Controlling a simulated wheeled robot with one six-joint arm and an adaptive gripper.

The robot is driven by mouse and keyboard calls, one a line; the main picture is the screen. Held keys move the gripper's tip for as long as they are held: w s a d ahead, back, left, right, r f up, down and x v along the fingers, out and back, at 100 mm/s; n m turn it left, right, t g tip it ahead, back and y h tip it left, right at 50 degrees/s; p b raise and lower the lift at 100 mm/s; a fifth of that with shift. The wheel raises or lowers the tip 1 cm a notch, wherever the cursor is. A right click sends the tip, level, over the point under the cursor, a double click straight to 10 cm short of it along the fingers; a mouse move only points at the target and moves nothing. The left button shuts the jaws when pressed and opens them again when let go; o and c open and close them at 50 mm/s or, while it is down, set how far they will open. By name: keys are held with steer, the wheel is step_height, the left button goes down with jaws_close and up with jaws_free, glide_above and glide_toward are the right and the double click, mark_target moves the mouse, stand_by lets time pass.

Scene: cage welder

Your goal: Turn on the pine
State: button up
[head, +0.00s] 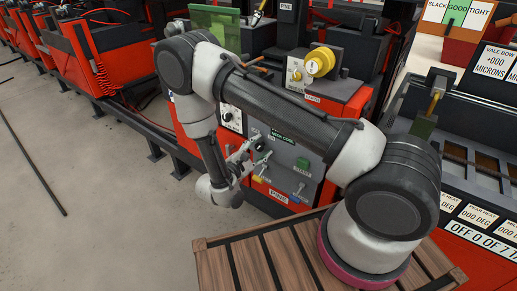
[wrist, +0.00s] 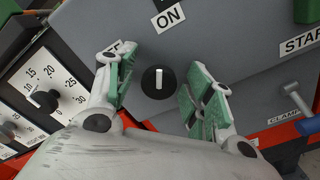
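A grey machine panel (head: 296,158) faces me, and a black sign reading PINE (head: 285,34) stands above its machine. In the wrist view, a round black knob (wrist: 158,90) with a white pointer bar sits on the grey panel. The bar runs straight up and down in that view, roughly toward the ON label (wrist: 168,17). Another label (wrist: 118,46) is at the upper left, mostly hidden by a finger. My gripper (wrist: 162,84) is open, its green-padded fingers on either side of the knob, with visible gaps. In the head view my gripper (head: 243,158) is at the panel.
A numbered dial (wrist: 43,100) is left of the knob. A START label (wrist: 302,42) and a lever (wrist: 298,98) are at the right. A green START button (head: 302,163) and several small levers share the panel. A wooden slatted platform (head: 215,262) lies in front.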

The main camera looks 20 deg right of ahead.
steer(key=v, duration=1.2)
